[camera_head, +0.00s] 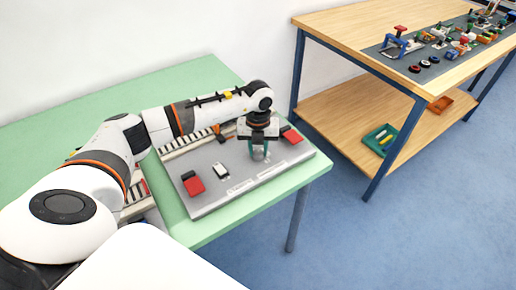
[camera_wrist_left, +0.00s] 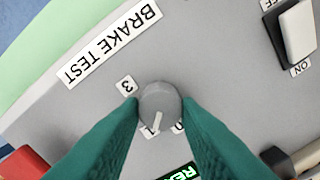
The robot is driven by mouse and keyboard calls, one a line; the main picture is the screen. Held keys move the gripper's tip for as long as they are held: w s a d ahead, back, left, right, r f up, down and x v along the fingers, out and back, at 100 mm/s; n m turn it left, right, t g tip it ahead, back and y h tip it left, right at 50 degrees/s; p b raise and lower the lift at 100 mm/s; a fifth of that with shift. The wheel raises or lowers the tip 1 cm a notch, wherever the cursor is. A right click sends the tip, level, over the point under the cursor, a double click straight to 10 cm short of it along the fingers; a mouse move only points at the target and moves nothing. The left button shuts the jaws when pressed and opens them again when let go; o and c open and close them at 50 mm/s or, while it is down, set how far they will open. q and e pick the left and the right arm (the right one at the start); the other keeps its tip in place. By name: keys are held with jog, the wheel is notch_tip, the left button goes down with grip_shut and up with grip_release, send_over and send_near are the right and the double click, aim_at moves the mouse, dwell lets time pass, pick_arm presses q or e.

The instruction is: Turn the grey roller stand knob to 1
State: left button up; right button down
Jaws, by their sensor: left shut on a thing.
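The grey knob (camera_wrist_left: 160,104) sits on a grey panel (camera_head: 210,168). In the left wrist view its white pointer line points down the picture, towards a partly covered label that looks like 1 (camera_wrist_left: 149,131). A label 0 (camera_wrist_left: 179,128) is partly hidden to the right of it, and a label 3 (camera_wrist_left: 127,86) shows at upper left. My left gripper (camera_head: 259,154) reaches down onto the panel, its teal fingers shut on the knob from both sides. They also show in the left wrist view (camera_wrist_left: 161,108). My right gripper is out of view.
A BRAKE TEST label (camera_wrist_left: 110,44) and a rocker switch (camera_wrist_left: 296,31) are near the knob. Red blocks (camera_head: 193,185) are on the panel, which lies on a green table (camera_head: 200,80). A wooden table (camera_head: 345,22) with small models stands at right.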

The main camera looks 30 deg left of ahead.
aim_at(258, 152)
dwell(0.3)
pick_arm(q)
jog(key=o, duration=1)
jog(key=shift+r, duration=0.15)
notch_tip(258, 152, up, 12)
jog(key=shift+f+b, duration=0.1)
jog(key=shift+b, duration=0.6)
